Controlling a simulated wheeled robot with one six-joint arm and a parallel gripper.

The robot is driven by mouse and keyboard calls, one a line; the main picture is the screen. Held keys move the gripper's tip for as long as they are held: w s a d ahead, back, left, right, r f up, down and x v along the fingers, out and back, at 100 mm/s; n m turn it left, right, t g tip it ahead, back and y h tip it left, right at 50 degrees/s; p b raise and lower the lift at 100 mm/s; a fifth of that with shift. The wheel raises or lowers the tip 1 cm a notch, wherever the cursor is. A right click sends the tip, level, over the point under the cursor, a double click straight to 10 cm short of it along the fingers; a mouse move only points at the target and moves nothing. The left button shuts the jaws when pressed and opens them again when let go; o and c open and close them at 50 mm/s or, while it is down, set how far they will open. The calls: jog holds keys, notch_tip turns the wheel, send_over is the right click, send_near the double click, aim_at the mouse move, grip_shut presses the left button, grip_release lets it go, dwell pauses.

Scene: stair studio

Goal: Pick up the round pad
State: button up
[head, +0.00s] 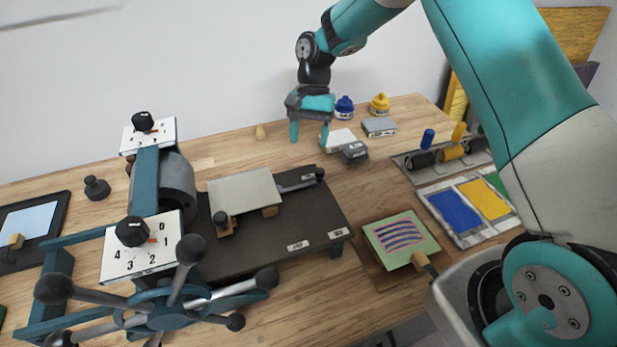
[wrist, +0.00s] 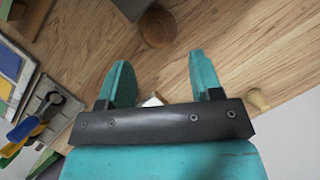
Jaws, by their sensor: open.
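A small dark grey round piece with a knob on top (head: 97,188) stands on the table at the far left in the head view, left of the press. It looks like the round pad, though its underside is hidden. My gripper (head: 310,138) is open and empty above the back of the table, well to the right of that piece. In the wrist view my gripper (wrist: 160,75) shows two teal fingers apart. A brown round thing (wrist: 158,27) shows beyond the fingertips there; I cannot tell what it is.
The press (head: 163,185) with dials and spoked handles stands between the grey piece and my gripper. A dark framed tray (head: 62,213) lies close left of the piece. A wooden peg (head: 261,131), grey boxes (head: 354,152) and ink jars (head: 344,107) stand at the back.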

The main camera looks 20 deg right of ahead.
jog(key=x, duration=0.3)
jog(key=p+x, duration=0.1)
jog(key=x, duration=0.1)
jog(key=p+x, duration=0.1)
jog(key=x, duration=0.1)
jog(key=shift+s+d+f, duration=0.1)
jog(key=shift+s+d, duration=0.1)
jog(key=shift+s+a+f, duration=0.1)
jog(key=shift+f, duration=0.45)
grip_shut()
jog(key=shift+r, duration=0.1)
